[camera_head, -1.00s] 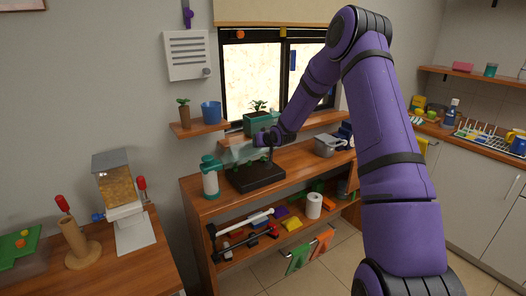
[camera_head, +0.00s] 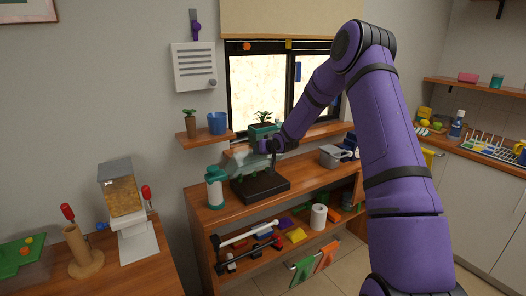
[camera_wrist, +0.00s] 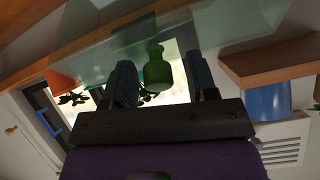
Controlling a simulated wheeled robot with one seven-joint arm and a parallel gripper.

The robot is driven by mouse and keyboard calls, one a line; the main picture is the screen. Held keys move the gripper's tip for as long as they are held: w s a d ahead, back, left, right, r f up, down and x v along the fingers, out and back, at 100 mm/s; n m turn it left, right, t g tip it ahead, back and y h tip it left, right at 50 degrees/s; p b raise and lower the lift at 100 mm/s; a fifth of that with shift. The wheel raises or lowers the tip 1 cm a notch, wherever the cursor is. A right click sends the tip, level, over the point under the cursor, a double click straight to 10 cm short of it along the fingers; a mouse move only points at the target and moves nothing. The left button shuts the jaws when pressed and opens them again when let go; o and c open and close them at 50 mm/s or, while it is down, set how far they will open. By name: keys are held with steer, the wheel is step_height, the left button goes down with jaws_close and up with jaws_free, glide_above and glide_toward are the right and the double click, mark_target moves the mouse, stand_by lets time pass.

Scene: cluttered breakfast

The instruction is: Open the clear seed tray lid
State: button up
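The seed tray (camera_head: 262,189) is a black base on the top of the wooden shelf unit below the window. Its clear lid (camera_head: 250,163) shows as a pale see-through panel above the base; its exact tilt is hard to tell. My gripper (camera_head: 266,147) is at the lid's upper part, and the fingertips are too small to make out there. In the wrist view, my gripper (camera_wrist: 161,80) has its two dark fingers apart. A green knob (camera_wrist: 156,70) shows between them, with visible gaps on both sides. The clear lid (camera_wrist: 105,45) spans the top of that view.
A green-and-white bottle (camera_head: 215,188) stands close left of the tray. A grey pot (camera_head: 331,156) stands to its right. A potted plant (camera_head: 263,132) is behind on the sill. A small shelf with a blue cup (camera_head: 217,123) is at upper left.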

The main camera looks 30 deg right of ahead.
steer(key=shift+s, duration=0.1)
steer(key=v, duration=1)
steer(key=shift+s+r, duration=0.15)
steer(key=shift+s, duration=0.1)
steer(key=s+a+r+n+g+h, duration=0.1)
steer(key=s+a+r+g, duration=0.1)
steer(key=s+a+r, duration=0.5)
steer(key=s+a+r+g+h, duration=0.15)
steer(key=s+a+r, duration=0.25)
steer(key=s+r, duration=0.6)
steer(key=s+a+r+g+y, duration=0.1)
steer(key=s+a, duration=0.2)
steer(key=s, duration=1)
steer(key=s+a+r+g+y, duration=0.1)
steer(key=s+a, duration=0.3)
steer(key=s, duration=1)
steer(key=shift+s+a+n+g, duration=0.15)
steer(key=shift+a+n+g, duration=0.05)
steer(key=shift+n+g, duration=0.25)
